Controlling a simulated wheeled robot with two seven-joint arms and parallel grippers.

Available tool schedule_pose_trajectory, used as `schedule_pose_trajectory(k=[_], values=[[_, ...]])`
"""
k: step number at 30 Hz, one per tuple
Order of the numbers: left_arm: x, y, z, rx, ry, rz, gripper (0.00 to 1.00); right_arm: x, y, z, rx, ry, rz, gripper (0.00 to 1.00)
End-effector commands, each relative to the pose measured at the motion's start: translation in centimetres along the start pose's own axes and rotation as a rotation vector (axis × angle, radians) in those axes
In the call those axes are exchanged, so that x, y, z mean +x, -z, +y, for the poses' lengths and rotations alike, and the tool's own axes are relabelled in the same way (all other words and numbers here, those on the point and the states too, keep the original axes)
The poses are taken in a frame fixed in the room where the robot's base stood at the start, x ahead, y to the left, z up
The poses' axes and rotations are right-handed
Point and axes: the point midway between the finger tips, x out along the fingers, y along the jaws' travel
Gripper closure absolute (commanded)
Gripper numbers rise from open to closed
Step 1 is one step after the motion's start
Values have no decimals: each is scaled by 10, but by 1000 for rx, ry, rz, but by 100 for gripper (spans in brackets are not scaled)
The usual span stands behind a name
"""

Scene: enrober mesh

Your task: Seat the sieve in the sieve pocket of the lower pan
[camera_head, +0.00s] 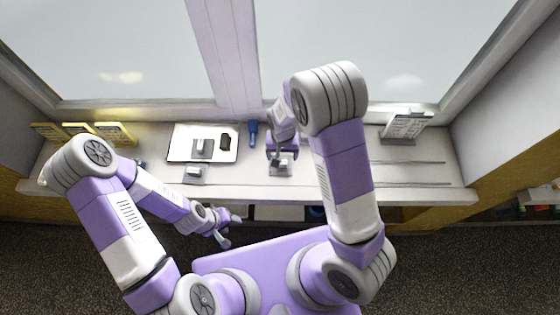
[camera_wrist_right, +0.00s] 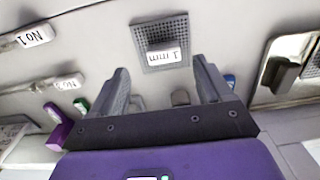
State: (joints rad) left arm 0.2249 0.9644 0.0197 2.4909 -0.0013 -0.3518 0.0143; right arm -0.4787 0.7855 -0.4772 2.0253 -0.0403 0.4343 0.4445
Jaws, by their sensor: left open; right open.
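A small square grey mesh piece with a "1 mm" label, which looks like the sieve (camera_wrist_right: 165,42), lies on the counter just beyond my right fingertips. In the head view the same piece (camera_head: 284,169) shows partly below my right gripper (camera_head: 276,156). My right gripper (camera_wrist_right: 160,70) is open and empty, its two fingers apart and pointing toward the mesh piece. My left gripper (camera_head: 228,232) is open and empty, in front of the counter edge, well away from the sieve. I cannot tell which thing is the lower pan or see its pocket.
A white tray (camera_head: 180,151) holds a dark block (camera_head: 226,142) and a grey labelled piece (camera_head: 202,149). Another grey labelled piece (camera_head: 194,175) lies in front. A blue bottle (camera_head: 253,132) stands behind. Yellow-framed cards (camera_head: 112,134) stand left, a grey stand (camera_head: 403,127) right.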

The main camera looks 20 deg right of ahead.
Motion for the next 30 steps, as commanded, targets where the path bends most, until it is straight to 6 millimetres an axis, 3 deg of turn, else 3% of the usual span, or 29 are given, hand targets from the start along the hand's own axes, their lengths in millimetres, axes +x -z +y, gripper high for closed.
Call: schedule_pose_trajectory(k=[7,17,30], values=[[0,0,0,0,0,0,52,37,-1,-4,0,-2,-3,21],[0,0,0,0,0,0,52,44,0,-5,0,1,1,21],[0,0,0,0,0,0,52,44,0,-5,0,1,1,89]])
